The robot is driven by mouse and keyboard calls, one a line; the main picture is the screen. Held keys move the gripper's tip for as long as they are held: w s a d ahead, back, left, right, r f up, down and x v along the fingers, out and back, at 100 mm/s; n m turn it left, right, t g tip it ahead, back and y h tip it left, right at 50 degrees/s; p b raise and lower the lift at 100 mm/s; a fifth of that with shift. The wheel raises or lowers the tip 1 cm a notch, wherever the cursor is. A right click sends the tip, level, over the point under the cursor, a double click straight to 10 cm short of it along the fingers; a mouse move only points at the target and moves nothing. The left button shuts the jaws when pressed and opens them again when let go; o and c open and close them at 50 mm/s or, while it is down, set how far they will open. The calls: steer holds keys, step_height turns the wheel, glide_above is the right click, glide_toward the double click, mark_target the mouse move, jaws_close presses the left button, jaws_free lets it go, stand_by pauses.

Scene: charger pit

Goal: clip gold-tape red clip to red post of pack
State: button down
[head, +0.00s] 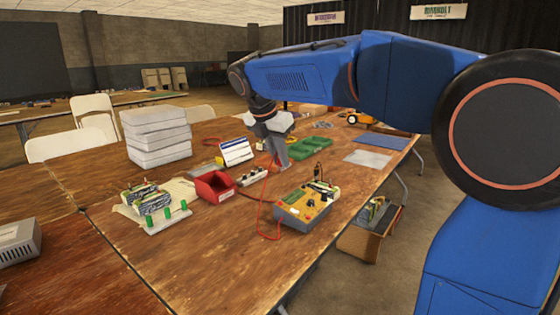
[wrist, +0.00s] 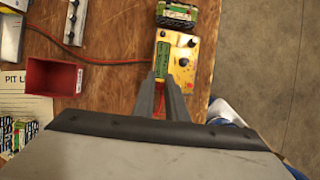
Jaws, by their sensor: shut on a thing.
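My gripper (head: 284,162) hangs over the table behind the charger, at the end of my blue arm. A red lead (head: 263,190) loops from the charger (head: 300,207) toward my gripper. The charger's yellow top (wrist: 182,66) lies beyond the fingertips. I cannot make out a red post.
A red bin (head: 214,187) stands left of the charger, with a power strip (head: 252,176) behind it. A white stack (head: 156,138) stands at the back left. Green trays (head: 310,147) lie behind my gripper. The table front is clear.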

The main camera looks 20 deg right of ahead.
steer(key=w+d+f+m+g, duration=0.1)
steer(key=w+d+m+g, duration=0.1)
steer(key=d+m, duration=0.4)
steer(key=w+d+f+m+g, duration=0.1)
steer(key=w+d+m+g, duration=0.1)
steer(key=d+m, duration=0.4)
steer(key=w+d+f+m+g+y, duration=0.1)
steer(key=w+d+m+g, duration=0.1)
steer(key=d+m, duration=0.4)
steer(key=shift+w+d+f+g, duration=0.3)
steer(key=shift+w+d, duration=0.45)
steer(key=shift+d, duration=0.75)
steer(key=shift+f, duration=0.2)
steer(key=shift+f, duration=3.25)
steer(key=shift+f, duration=0.25)
steer(key=c, duration=1.7)
jaws_free()
